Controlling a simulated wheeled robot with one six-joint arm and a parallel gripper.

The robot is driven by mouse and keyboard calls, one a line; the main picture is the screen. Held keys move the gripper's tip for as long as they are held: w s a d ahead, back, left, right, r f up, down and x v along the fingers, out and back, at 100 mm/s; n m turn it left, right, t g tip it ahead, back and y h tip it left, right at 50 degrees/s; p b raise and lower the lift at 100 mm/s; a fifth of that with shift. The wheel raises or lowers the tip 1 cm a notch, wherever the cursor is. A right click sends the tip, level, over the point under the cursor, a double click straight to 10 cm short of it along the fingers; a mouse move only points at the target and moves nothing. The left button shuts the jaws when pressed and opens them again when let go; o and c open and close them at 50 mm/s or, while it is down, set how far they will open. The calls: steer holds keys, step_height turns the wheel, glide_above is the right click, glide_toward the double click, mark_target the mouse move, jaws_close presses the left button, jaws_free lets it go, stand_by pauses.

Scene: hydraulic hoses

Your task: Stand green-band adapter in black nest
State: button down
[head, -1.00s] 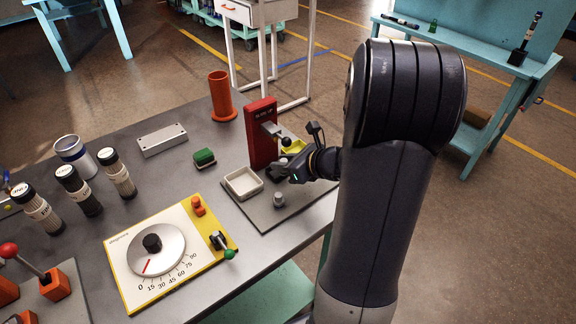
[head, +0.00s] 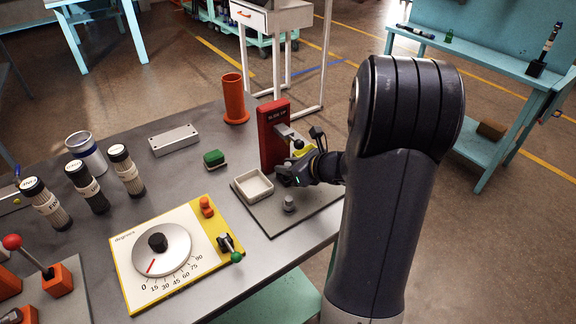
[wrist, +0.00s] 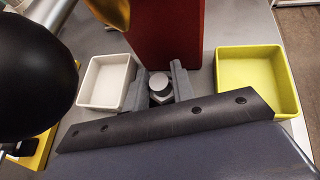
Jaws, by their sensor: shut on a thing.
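My gripper (wrist: 159,86) is at the foot of the red press stand (head: 273,135), between a white tray (wrist: 107,82) and a yellow tray (wrist: 258,80). Its two grey fingers are shut on a small grey hex-shaped fitting (wrist: 159,83). No green band shows on this fitting; its lower part is hidden by the gripper. A second grey fitting (head: 289,203) stands on the plate in front of my gripper. I cannot make out a green-band adapter. A black block (head: 536,68) with an upright dark piece stands on the far bench; I cannot tell whether it is the nest.
A black lever knob (head: 299,144) is close to my gripper and looms large at left in the wrist view (wrist: 35,75).

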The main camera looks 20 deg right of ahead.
steer(key=shift+f, duration=0.15)
steer(key=c, duration=1.1)
jaws_free()
steer(key=v, duration=1)
steer(key=shift+s+d+p, duration=0.15)
steer(key=shift+s+p, duration=0.15)
steer(key=shift+s, duration=0.05)
steer(key=x, duration=0.9)
steer(key=shift+w+a+f+b, duration=0.1)
steer(key=shift+w+a+b, duration=0.15)
steer(key=shift+w+b, duration=0.1)
steer(key=shift+w+a+r+p, duration=0.1)
steer(key=shift+w+r+p, duration=0.4)
steer(key=shift+p, duration=0.2)
steer(key=shift+s+r+p, duration=0.1)
steer(key=shift+r+p, duration=0.35)
steer(key=shift+r, duration=0.1)
steer(key=shift+f, duration=0.1)
